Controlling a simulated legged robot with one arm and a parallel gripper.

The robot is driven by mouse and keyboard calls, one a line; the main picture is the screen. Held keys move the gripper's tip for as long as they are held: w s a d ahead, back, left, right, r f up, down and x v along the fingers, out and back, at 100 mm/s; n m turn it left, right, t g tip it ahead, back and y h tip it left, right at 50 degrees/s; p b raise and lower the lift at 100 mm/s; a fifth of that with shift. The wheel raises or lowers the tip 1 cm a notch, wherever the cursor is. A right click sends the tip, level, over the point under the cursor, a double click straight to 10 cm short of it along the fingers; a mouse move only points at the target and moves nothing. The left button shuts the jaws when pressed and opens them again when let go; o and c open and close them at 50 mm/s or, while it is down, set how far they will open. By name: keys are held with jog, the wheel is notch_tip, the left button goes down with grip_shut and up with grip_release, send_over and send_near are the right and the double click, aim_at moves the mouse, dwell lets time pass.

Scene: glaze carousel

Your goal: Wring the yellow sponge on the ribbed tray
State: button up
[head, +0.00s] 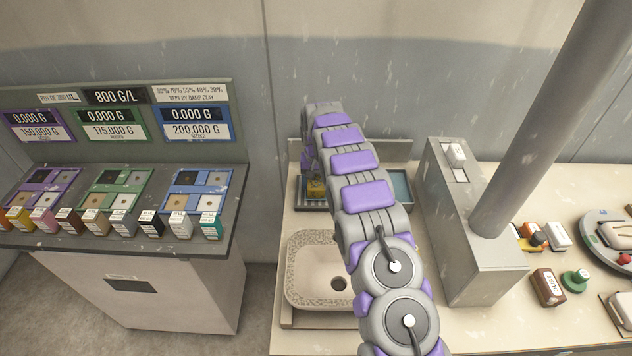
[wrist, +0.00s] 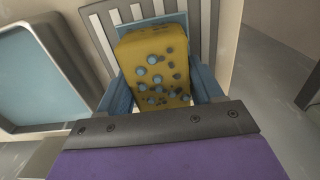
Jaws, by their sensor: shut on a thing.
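The yellow sponge (wrist: 155,65) is between the blue fingers of my gripper (wrist: 163,98) in the wrist view. My gripper is shut on it. The sponge's face shows several blue and dark round spots. In the head view a small part of the sponge (head: 315,187) shows beside my arm. The ribbed tray (wrist: 97,22) lies beneath and behind the sponge, with pale and grey bars showing on both sides of it. In the head view the tray's edge (head: 308,208) shows left of my arm. I cannot tell whether the sponge touches the tray.
A water-filled basin (wrist: 42,80) is left of the tray in the wrist view. A speckled sink (head: 305,265) is in front of the tray in the head view. A grey box (head: 455,225) and a thick post (head: 550,120) stand to the right. A sample counter (head: 130,240) is at left.

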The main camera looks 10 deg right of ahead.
jog(key=shift+f, duration=0.45)
dwell(1.0)
jog(key=shift+r+p, duration=1.45)
jog(key=shift+r, duration=2.05)
